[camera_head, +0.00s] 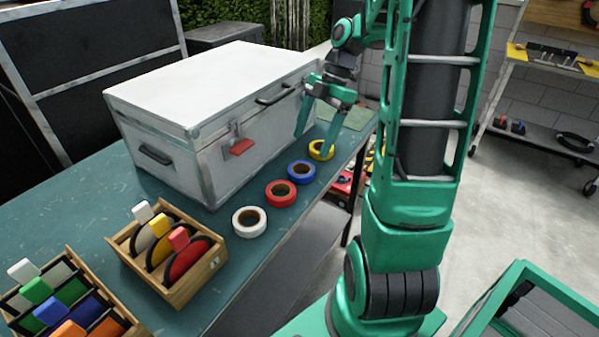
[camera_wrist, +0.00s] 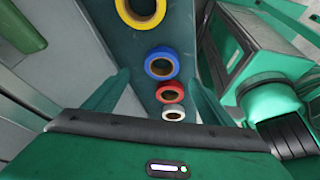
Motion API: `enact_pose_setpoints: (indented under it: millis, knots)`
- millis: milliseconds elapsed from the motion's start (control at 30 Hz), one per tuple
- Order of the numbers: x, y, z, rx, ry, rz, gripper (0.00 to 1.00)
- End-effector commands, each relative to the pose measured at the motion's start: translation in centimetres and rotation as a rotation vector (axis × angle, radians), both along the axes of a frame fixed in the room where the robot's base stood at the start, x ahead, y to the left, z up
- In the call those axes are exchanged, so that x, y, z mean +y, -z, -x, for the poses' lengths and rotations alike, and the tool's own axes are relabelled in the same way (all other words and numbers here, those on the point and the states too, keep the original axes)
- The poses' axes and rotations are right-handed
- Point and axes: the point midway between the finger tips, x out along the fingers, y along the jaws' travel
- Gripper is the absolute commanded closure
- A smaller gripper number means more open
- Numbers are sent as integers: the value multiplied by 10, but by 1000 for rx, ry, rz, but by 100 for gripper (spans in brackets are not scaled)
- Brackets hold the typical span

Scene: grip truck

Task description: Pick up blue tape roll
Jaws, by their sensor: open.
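The blue tape roll (camera_head: 302,181) lies flat on the teal table, between the yellow roll (camera_head: 320,155) and the red roll (camera_head: 281,200). In the wrist view, the blue roll (camera_wrist: 149,66) shows whole between my finger outlines, with the yellow roll above it and the red one below. My gripper (camera_head: 312,147) is open and empty, pointing down beside the metal case's right end. It is above the table near the yellow roll and apart from the blue roll.
A large metal case (camera_head: 212,110) stands behind the rolls, close to my gripper. A white roll (camera_head: 249,230) lies at the near end of the row. Wooden racks (camera_head: 196,282) with coloured handles stand at front left. The table's right edge runs close to the rolls.

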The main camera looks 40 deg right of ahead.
Motion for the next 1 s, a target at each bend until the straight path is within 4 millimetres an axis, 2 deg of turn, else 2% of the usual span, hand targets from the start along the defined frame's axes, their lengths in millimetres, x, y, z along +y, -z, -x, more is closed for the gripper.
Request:
enact_pose_setpoints:
  millis: [100,367,700,1000]
  knots:
    - [8,16,0,2,-1,-1,23]
    - [14,33,1,2,1,1,23]
    - [31,72,2,3,3,1,23]
    - [32,76,1,2,4,2,23]
